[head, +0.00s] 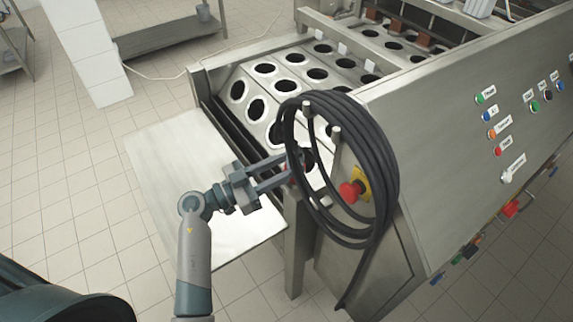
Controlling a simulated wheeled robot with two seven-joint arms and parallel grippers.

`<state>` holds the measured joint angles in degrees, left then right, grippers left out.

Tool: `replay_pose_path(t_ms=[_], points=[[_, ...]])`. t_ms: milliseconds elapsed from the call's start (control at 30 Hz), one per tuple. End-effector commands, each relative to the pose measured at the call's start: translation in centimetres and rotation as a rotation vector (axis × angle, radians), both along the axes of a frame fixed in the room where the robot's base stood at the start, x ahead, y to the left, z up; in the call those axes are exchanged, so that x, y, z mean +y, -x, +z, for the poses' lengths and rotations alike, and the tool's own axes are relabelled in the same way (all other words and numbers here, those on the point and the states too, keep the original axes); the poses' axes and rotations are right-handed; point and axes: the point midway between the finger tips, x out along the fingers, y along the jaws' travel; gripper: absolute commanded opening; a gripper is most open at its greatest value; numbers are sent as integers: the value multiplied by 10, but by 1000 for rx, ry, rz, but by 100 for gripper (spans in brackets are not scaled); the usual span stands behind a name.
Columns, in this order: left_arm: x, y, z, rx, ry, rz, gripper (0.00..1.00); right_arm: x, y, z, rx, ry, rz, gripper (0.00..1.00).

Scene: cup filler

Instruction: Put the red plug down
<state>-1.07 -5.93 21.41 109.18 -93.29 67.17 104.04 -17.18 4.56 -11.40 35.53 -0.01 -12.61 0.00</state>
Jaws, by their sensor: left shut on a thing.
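My left gripper (290,172) reaches in from the lower left to the front corner of the cup filler (420,155). I cannot tell whether the plug touches the machine. My right gripper is not in view.
The cable coil hangs on pegs beside a red emergency button (348,191) on a yellow plate. A flat metal shelf (170,165) juts out left of the machine. Rows of round cup holes (265,69) lie behind. Tiled floor at left is open.

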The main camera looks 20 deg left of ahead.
Motion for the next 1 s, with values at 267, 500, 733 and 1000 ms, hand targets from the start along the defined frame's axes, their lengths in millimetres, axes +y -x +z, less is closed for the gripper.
replay_pose_path(t_ms=[267,500,733,1000], points=[[0,0,-3,-1,1,0,2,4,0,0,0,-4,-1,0],[0,0,-7,-1,1,0,2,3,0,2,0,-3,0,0],[0,0,-12,0,0,0,44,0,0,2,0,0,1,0],[0,0,-11,0,0,0,51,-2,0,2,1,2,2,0]])
